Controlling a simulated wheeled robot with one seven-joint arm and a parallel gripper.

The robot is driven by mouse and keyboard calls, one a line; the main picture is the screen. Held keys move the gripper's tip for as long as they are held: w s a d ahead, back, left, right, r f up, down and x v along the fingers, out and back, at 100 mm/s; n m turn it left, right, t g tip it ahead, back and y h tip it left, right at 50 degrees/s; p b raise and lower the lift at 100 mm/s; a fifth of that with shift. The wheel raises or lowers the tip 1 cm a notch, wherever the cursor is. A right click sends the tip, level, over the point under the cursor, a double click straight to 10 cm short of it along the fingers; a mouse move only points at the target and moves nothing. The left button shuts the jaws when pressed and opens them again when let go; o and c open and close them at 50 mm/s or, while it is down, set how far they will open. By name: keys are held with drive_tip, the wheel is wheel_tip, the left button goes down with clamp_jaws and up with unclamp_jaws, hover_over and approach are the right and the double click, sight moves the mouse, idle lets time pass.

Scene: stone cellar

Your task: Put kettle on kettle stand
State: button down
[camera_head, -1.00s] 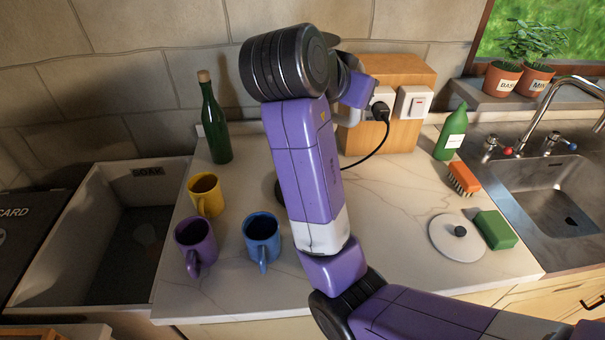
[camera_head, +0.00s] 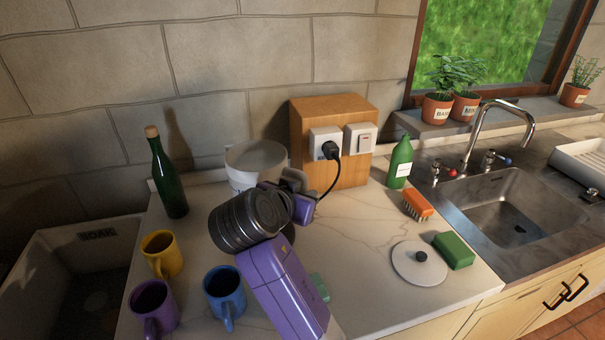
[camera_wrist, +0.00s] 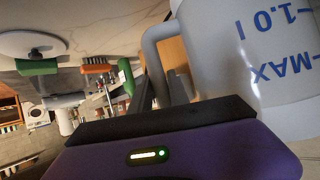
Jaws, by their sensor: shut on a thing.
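The whitish open-topped kettle (camera_head: 240,180) is at the back of the counter, left of the wooden socket box. In the wrist view the kettle (camera_wrist: 270,70) fills the upper right, with its "MAX 1.0 l" markings and grey handle. My gripper (camera_head: 298,182) is shut on the kettle, at its handle side; the wrist view also shows my gripper (camera_wrist: 158,88) at that handle. My arm hides the kettle's lower part in the head view. The kettle stand is mostly hidden behind my arm, so I cannot tell whether the kettle touches it.
A black cord runs from the plug (camera_head: 330,150) on the wooden box (camera_head: 300,115) down behind my arm. A green bottle (camera_head: 167,180) stands left of the kettle. Yellow (camera_head: 162,255), purple (camera_head: 152,308) and blue (camera_head: 225,293) mugs stand front left. A white lid (camera_head: 420,272) lies right.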

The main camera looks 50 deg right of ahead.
drive_tip(key=shift+f, duration=2.75)
drive_tip(key=c, duration=1.3)
unclamp_jaws()
drive_tip(key=shift+f, duration=0.1)
drive_tip(key=shift+o, duration=0.2)
drive_tip(key=b+v, duration=0.1)
drive_tip(key=v, duration=1.1)
